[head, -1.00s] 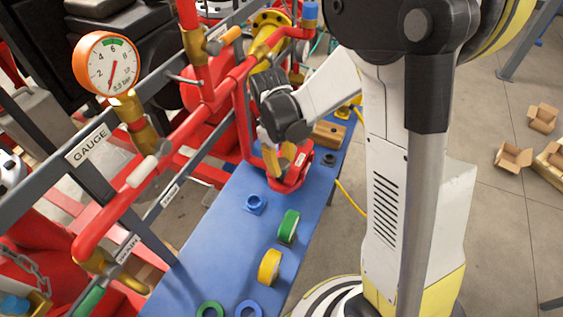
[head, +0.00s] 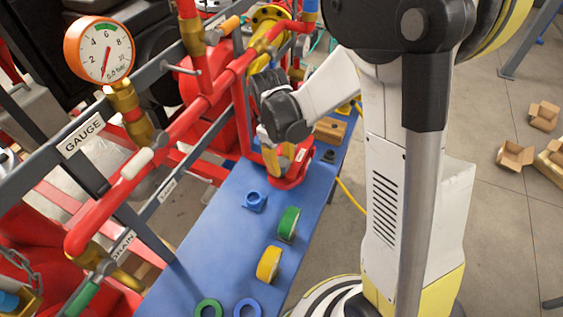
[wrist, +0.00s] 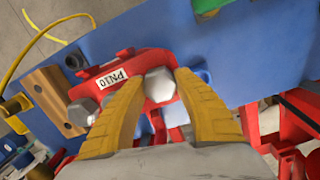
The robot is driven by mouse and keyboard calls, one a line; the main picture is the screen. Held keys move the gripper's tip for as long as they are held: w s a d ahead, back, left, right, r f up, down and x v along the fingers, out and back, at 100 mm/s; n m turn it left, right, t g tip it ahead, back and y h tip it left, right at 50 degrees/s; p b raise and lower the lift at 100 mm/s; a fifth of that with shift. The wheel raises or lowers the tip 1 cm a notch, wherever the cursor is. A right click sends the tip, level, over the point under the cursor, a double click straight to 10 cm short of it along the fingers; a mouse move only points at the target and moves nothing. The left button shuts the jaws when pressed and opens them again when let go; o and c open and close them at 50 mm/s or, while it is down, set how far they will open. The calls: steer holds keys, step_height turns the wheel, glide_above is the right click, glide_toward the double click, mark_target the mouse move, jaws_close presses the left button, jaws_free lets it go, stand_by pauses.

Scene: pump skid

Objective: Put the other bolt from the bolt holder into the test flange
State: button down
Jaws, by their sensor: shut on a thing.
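My gripper (head: 278,158) is low over the red test flange (head: 296,178) at the edge of the blue bench. In the wrist view its yellow fingers (wrist: 160,82) are shut on the silver hex head of a bolt (wrist: 160,88). That bolt is over the right part of the flange (wrist: 131,68), marked PN10. Its shank is hidden, so I cannot tell how deep it sits. Another silver bolt (wrist: 82,112) is at the flange's left end. The wooden bolt holder (wrist: 48,100) is left of the flange; in the head view (head: 331,130) it stands just behind it.
Red pipework with a gauge (head: 100,48) runs along the bench's left side. A dark nut (wrist: 74,61) lies beside the flange.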

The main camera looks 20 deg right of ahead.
steer(key=c, duration=0.9)
jaws_free()
steer(key=shift+r, duration=0.15)
step_height(320, 180, up, 12)
steer(key=a, duration=0.1)
steer(key=s+m+t+b, duration=0.2)
steer(key=s, duration=0.2)
steer(key=s+f+m+t+b, duration=0.1)
steer(key=s+m+t+b, duration=0.1)
steer(key=s+t, duration=0.1)
steer(key=s+d+m+t+y+b, duration=0.1)
steer(key=s+m+t+b, duration=0.1)
steer(key=s, duration=0.3)
steer(key=shift+f+t+b, duration=0.3)
steer(key=shift+t+b, duration=0.15)
steer(key=shift+t, duration=0.05)
